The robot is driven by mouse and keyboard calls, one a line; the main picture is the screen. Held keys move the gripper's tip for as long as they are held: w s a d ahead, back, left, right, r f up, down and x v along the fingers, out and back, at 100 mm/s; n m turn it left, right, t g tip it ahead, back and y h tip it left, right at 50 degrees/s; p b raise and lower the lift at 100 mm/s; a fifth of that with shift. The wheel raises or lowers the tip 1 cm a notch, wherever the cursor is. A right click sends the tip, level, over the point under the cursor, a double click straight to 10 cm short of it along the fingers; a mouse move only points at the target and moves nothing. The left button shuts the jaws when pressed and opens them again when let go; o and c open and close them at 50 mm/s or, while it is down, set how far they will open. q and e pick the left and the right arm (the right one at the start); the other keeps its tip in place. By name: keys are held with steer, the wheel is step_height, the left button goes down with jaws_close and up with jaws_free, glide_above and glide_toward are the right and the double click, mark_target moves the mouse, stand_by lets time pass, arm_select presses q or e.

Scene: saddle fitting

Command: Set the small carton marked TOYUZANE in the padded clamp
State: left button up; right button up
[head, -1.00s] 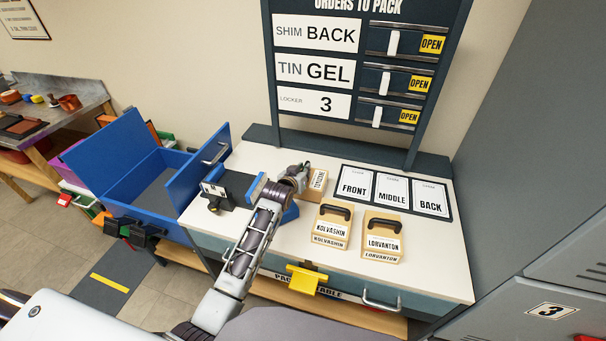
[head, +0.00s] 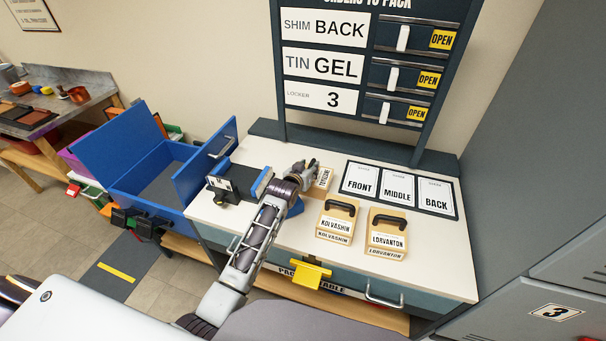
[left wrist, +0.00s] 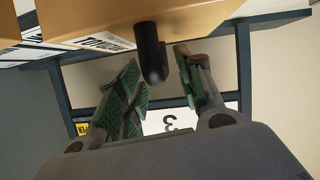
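The small carton marked TOYUZANE (head: 325,179) stands on the white table; my left gripper (head: 305,168) is close at its left and hides part of it. In the left wrist view the carton (left wrist: 150,22) fills the top, with its dark handle (left wrist: 150,55) hanging into view near the gap between my fingers (left wrist: 165,88). The fingers are apart, and I see no grip on the handle. A black clamp with a blue pad (head: 262,183) sits at the table's left side, partly behind my arm. My right gripper is out of view.
Cartons KOLVASHIN (head: 336,222) and LORVANTON (head: 387,236) stand in front on the table. The mat marked FRONT, MIDDLE, BACK (head: 399,217) lies to the right. The order board (head: 372,125) rises behind. A blue open bin (head: 140,200) is at left.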

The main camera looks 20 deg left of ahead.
arm_select(q)
steer(key=v, duration=1.2)
stand_by(0.5)
stand_by(0.3)
